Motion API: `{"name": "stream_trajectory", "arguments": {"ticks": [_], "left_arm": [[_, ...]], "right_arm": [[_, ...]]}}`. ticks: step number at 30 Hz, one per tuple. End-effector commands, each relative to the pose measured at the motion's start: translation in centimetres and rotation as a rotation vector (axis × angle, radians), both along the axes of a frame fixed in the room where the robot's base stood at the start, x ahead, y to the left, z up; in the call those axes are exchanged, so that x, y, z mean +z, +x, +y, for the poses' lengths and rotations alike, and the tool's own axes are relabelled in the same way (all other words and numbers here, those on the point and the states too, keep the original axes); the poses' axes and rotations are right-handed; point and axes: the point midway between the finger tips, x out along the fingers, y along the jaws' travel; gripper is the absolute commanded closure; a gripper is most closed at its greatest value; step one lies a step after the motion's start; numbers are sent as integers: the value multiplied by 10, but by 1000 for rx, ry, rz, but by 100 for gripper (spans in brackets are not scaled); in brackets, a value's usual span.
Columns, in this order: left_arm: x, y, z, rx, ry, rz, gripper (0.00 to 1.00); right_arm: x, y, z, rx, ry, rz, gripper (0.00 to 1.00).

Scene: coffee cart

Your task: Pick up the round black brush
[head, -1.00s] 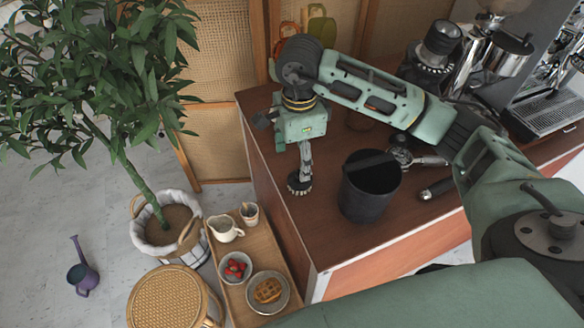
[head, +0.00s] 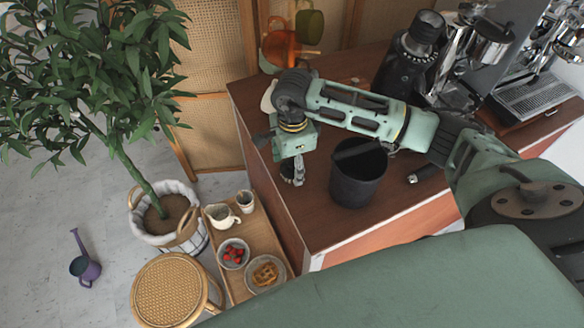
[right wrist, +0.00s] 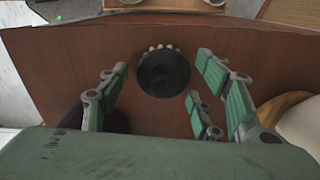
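The round black brush (head: 288,178) stands on the brown cart top, near its left edge, with its lower rim showing below my right gripper (head: 298,168). In the right wrist view the brush (right wrist: 163,76) is a dark disc with pale bristle tips along its upper rim. The fingers of my right gripper (right wrist: 160,70) are spread open, one on the left and two on the right of the brush, with brown surface showing between them and it. My left gripper is in neither view.
A black bin (head: 357,186) stands just right of the brush. A black grinder (head: 408,62) and a steel coffee machine (head: 525,90) stand at the back right. A cream object (head: 268,98) lies behind my gripper. A wooden tray (head: 268,232) with food sits lower left.

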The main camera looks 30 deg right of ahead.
Motion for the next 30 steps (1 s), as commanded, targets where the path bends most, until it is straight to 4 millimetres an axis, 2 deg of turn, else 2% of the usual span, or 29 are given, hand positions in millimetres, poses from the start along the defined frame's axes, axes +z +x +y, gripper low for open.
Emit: {"name": "stream_trajectory", "arguments": {"ticks": [2, 12, 19, 22, 30], "left_arm": [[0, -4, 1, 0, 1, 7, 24], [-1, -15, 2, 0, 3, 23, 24], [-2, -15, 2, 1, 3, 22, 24], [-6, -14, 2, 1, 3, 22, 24], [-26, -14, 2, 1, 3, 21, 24]], "right_arm": [[0, 0, 0, 0, 0, 0, 51], [0, 0, 0, 0, 0, 0, 81], [2, 1, 0, 0, 1, -1, 81], [9, 1, 0, 0, 2, -3, 81], [60, 2, 0, 0, 0, -7, 81]]}}
